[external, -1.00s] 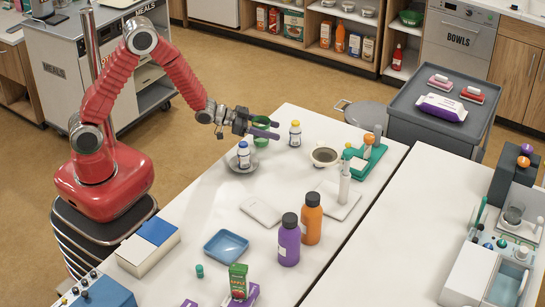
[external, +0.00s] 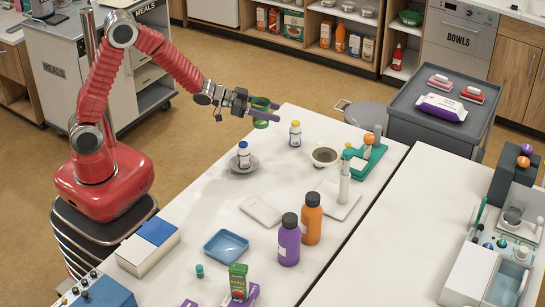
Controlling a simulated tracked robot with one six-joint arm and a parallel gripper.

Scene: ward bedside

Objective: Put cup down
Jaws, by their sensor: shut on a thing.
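My gripper (external: 264,112) is shut on a green cup (external: 260,124), with its dark fingers around the cup's sides. The cup is held in the air near the far left corner of the white table (external: 205,205). I cannot tell its exact height. A grey saucer (external: 252,168) lies on the table below and left of the cup, with a white bottle with a blue cap (external: 244,155) on it.
A white bottle with a yellow cap (external: 295,134) and a bowl of dark contents (external: 325,156) stand right of the cup. A white flat box (external: 261,211), a purple bottle (external: 289,243) and an orange bottle (external: 311,220) are nearer. Bare tabletop lies left of the saucer.

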